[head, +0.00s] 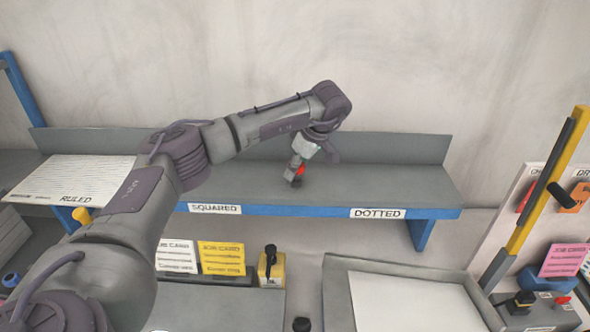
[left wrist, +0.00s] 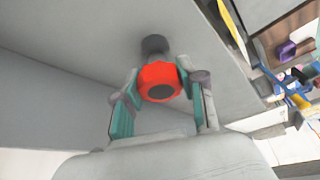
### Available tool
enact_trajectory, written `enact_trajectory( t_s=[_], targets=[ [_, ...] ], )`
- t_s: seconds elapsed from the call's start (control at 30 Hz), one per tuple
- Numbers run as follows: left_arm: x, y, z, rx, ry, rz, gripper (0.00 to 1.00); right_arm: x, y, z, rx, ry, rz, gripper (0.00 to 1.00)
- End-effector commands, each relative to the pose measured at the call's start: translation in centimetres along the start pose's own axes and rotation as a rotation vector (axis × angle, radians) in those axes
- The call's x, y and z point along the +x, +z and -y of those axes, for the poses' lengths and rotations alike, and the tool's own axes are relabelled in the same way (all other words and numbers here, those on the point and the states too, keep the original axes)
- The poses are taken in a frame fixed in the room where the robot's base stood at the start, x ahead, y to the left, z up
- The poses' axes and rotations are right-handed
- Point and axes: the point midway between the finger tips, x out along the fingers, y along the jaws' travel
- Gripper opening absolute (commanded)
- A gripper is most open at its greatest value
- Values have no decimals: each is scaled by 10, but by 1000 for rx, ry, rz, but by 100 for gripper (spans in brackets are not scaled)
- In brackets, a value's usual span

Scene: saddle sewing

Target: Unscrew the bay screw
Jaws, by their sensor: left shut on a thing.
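The bay screw shows as a red faceted head (left wrist: 159,80) with a dark round part beyond it in the left wrist view. In the head view its red head (head: 300,170) is at the grey shelf (head: 400,180), above the gap between the SQUARED and DOTTED labels. My left gripper (head: 299,163) comes down over it from above. In the left wrist view the teal-padded fingers (left wrist: 156,98) stand on either side of the red head and are shut on it. Whether the dark part touches the shelf is hard to tell. My right gripper is out of view.
A lined RULED sheet (head: 75,180) lies at the shelf's left. Below the shelf are white and yellow job cards (head: 221,258), a yellow block with a black lever (head: 271,268) and a tray (head: 337,290) with white paper. A yellow-black post (head: 545,190) stands at right.

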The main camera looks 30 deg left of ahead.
Motion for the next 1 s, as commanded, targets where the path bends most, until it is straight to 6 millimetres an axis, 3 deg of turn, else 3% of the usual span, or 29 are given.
enact_trajectory(
  t_s=[0.17,0.47,0.73,1.0],
  targets=[
    [1,1,1,-131,-59,0,2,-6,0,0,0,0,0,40],
    [1,1,1,-148,-66,0,2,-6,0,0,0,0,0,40],
    [1,1,1,-386,-166,0,2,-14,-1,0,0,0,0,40],
    [2,2,1,-407,-175,0,2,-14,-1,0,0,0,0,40]
  ],
)
